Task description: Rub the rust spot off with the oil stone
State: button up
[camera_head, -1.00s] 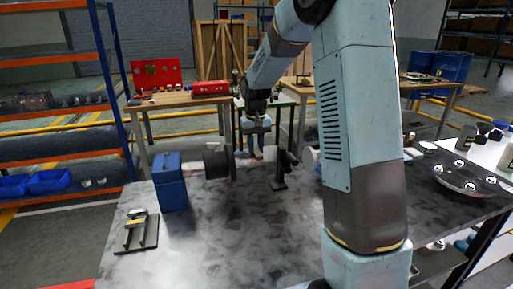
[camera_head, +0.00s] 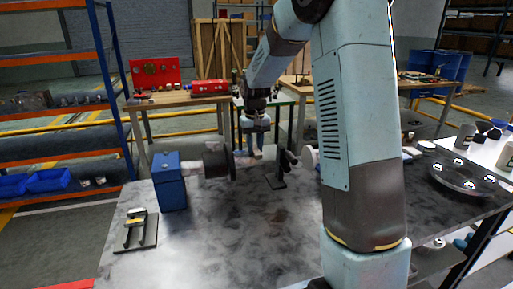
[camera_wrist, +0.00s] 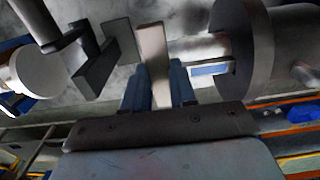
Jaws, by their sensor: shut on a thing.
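My gripper (camera_head: 252,150) hangs over the back of the grey bench, between the dark disc and the black stand. In the wrist view its blue fingers (camera_wrist: 158,88) are shut on a pale beige bar, the oil stone (camera_wrist: 153,60), which points away from my gripper. A pale metal shaft (camera_wrist: 205,48) runs from the dark disc (camera_wrist: 250,50) towards the stone's side. I cannot tell whether the stone touches it. A faint brownish tint shows on the shaft, but I cannot make out a clear rust spot. The disc also shows in the head view (camera_head: 217,160).
A blue block (camera_head: 169,181) carries the shaft at the left. A black stand (camera_head: 277,170) is close to my gripper's right. A small dark holder (camera_head: 136,230) sits front left. The bench's (camera_head: 225,245) front middle is clear. A round plate (camera_head: 466,178) lies at right.

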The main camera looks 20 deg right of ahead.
jog(key=shift+s+r, duration=0.1)
jog(key=shift+s, duration=1)
jog(key=shift+w, duration=1.2)
jog(key=shift+r, duration=3.4)
jog(key=shift+d, duration=0.1)
